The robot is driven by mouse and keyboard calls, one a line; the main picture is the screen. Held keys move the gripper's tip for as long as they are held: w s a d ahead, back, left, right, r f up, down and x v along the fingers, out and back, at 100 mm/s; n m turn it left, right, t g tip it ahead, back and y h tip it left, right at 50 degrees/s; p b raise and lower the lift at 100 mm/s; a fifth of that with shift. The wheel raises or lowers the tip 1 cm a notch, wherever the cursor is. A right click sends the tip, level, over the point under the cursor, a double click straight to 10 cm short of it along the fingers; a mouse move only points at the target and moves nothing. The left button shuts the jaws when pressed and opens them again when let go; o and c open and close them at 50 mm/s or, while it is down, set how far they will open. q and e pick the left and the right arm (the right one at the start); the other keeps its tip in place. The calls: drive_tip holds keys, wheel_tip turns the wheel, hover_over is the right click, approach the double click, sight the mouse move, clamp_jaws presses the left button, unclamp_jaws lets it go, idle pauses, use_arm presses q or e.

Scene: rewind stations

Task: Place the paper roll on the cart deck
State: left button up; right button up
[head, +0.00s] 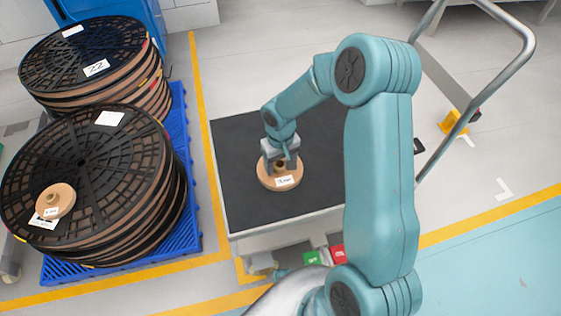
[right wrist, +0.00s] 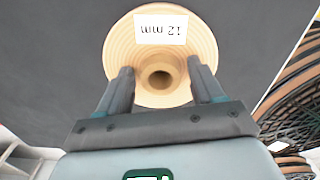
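The paper roll (head: 280,179), a tan disc with a raised hollow core and a white label, lies flat on the dark cart deck (head: 241,190). My right gripper (head: 281,167) is directly above it, pointing down. In the right wrist view the roll (right wrist: 205,50) shows a "12 mm" label, upside down. The right gripper's fingers (right wrist: 160,75) stand on either side of the core, with a gap seen on each side. The dark deck (right wrist: 60,60) shows around the roll. My left gripper is not in view.
Stacks of black reels (head: 90,170) stand on a blue pallet (head: 188,210) at left; a smaller tan roll (head: 60,203) lies on the nearer stack. The cart's metal handle (head: 500,80) rises at right. Green (head: 312,258) and red (head: 337,254) blocks are at the cart's front.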

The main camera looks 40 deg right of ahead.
drive_tip(key=shift+r, duration=0.25)
wheel_tip(320, 180, up, 12)
drive_tip(key=p, duration=0.3)
drive_tip(key=shift+s+f, duration=0.1)
drive_tip(key=shift+s, duration=0.05)
idle(0.5)
